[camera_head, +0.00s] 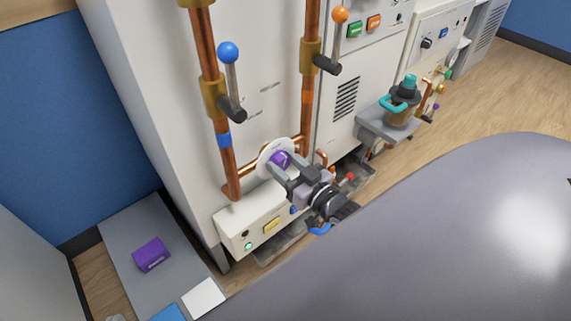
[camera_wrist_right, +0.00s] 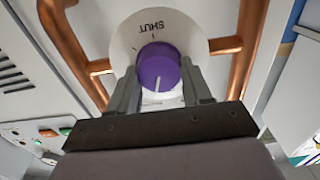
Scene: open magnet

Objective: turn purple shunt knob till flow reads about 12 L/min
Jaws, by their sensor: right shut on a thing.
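The purple shunt knob (camera_wrist_right: 158,66) sits on a round white dial plate (camera_wrist_right: 132,32) marked SHUT, with a white pointer line on the knob. In the head view the knob (camera_head: 279,159) sits low on the cabinet between two copper pipes. My right gripper (camera_head: 285,168) is shut on the knob, with one finger at each side of it; its fingers also show in the right wrist view (camera_wrist_right: 160,88). My left gripper is not in view. No flow reading can be made out in either view.
Vertical copper pipes carry a blue-ball lever (camera_head: 229,52) and an orange-ball lever (camera_head: 340,14) above the knob. A white box with a yellow label (camera_head: 271,225) is below. A purple block (camera_head: 151,254) lies on a grey surface at left. A teal-capped vessel (camera_head: 405,98) stands at right.

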